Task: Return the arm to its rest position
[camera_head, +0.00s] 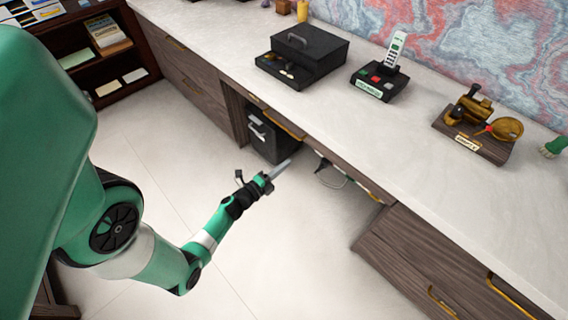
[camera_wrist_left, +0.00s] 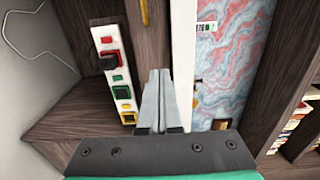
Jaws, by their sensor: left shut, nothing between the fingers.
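My left arm comes in from the left in the head view, green with black joints, and reaches over the pale floor. My left gripper (camera_head: 281,169) is at its end, in front of the desk and lower in the picture than the desk's worktop (camera_head: 350,110). In the left wrist view the two grey fingers (camera_wrist_left: 161,75) lie together, shut, with nothing between them. They point toward dark wood panels and a white strip (camera_wrist_left: 117,77) with red, green and yellow buttons. My right gripper is in neither view.
A dark cabinet (camera_head: 268,135) stands under the desk near the gripper, with a thin cable (camera_head: 327,178) beside it. On the desk are a black box (camera_head: 315,55), a black stand (camera_head: 372,86) with a white handset, and a wooden stand (camera_head: 470,145). Floor around the forearm is clear.

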